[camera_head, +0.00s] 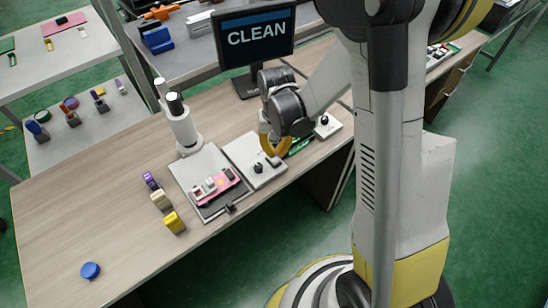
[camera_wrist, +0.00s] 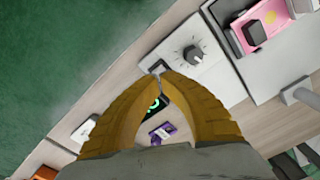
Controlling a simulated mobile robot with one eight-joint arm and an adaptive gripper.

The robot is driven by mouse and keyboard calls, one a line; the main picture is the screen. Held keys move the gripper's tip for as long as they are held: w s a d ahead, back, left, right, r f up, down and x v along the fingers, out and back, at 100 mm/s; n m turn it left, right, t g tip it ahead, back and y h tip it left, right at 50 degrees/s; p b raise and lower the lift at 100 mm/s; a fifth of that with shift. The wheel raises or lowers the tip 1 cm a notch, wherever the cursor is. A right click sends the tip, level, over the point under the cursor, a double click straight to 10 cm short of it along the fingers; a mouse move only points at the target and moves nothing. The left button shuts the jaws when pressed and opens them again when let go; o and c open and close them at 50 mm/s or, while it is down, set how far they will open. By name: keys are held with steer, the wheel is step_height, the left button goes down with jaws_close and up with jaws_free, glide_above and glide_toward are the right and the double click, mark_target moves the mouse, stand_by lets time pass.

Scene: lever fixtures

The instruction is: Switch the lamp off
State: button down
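My gripper (camera_head: 272,150) has yellow fingers and is low over the table at the right edge of a white panel (camera_head: 243,150). In the wrist view its fingertips (camera_wrist: 159,72) meet beside the same panel, and a small grey piece shows at the tips; I cannot tell what it is. The panel has a dark knob (camera_head: 258,168), which in the wrist view is a grey dial knob (camera_wrist: 194,55) with marks around it. The knob is apart from the fingertips. I cannot make out a lamp for certain; a white upright fixture with a black top (camera_head: 180,122) stands behind.
A pink device (camera_head: 216,187) lies on a grey-white board left of the panel. Another white plate with a knob (camera_head: 324,122) is to the right. A screen reading CLEAN (camera_head: 256,35) stands behind. Purple, cream and yellow blocks (camera_head: 174,222) sit at left; the table's front left is mostly clear.

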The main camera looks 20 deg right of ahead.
mark_target(276, 160)
steer(key=shift+f+b, duration=1.7)
steer(key=shift+f, duration=0.2)
stand_by(0.8)
steer(key=shift+r, duration=0.15)
steer(key=shift+r+p, duration=2.5)
steer(key=shift+r, duration=0.9)
steer(key=shift+r, duration=0.2)
steer(key=s+r+n+t, duration=0.1)
steer(key=s+r+t, duration=0.2)
steer(key=s+r, duration=0.3)
steer(key=s+r+n+t, duration=0.1)
steer(key=s+r+t, duration=0.3)
steer(key=r, duration=0.8)
steer(key=shift+s+r, duration=0.35)
steer(key=shift+s, duration=1)
